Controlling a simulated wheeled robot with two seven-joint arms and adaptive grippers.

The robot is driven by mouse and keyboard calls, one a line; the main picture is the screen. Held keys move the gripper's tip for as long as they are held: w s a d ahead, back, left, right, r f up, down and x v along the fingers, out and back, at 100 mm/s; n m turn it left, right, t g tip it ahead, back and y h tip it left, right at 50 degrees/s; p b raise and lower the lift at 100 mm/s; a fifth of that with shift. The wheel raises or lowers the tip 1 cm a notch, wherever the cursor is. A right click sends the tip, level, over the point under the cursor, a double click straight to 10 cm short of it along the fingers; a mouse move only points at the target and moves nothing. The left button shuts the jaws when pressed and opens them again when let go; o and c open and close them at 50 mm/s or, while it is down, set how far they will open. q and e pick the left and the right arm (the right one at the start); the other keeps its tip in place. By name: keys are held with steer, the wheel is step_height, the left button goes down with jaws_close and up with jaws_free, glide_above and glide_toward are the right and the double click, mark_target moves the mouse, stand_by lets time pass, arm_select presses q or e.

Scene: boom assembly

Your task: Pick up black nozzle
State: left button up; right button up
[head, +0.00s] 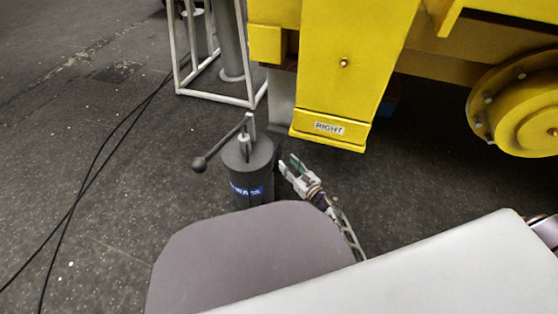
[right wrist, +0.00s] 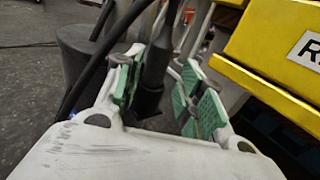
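The black nozzle (right wrist: 153,75) stands upright between the fingers of my right gripper (right wrist: 163,68) in the right wrist view. Its lower end shows between the green finger pads. The fingers are spread around it, with a visible gap on the right side; on the left I cannot tell whether the pad touches. In the head view my right gripper (head: 289,164) is just right of a dark grey cylinder (head: 248,170) with a lever, and the nozzle is hard to make out against the dark floor. My left gripper is not in view.
A yellow machine leg (head: 345,75) marked RIGHT stands close behind and right of the gripper. A white frame stand (head: 217,95) is at the back. Black cables (head: 105,148) lie on the floor at left. A black hose (right wrist: 105,55) passes left of the fingers.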

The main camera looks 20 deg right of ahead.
mark_target(281, 157)
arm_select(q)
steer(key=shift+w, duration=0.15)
arm_select(e)
steer(key=shift+w, duration=0.15)
steer(key=b+x, duration=0.1)
steer(key=x, duration=0.2)
steer(key=shift+w+a, duration=0.2)
steer(key=shift+a, duration=0.05)
steer(key=shift+w+a, duration=0.2)
steer(key=shift+w, duration=0.35)
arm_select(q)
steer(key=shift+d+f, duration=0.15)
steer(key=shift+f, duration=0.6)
arm_select(e)
steer(key=shift+w, duration=0.15)
jaws_close()
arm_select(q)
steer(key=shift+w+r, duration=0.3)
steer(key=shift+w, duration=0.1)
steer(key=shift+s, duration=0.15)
arm_select(e)
steer(key=shift+r, duration=0.1)
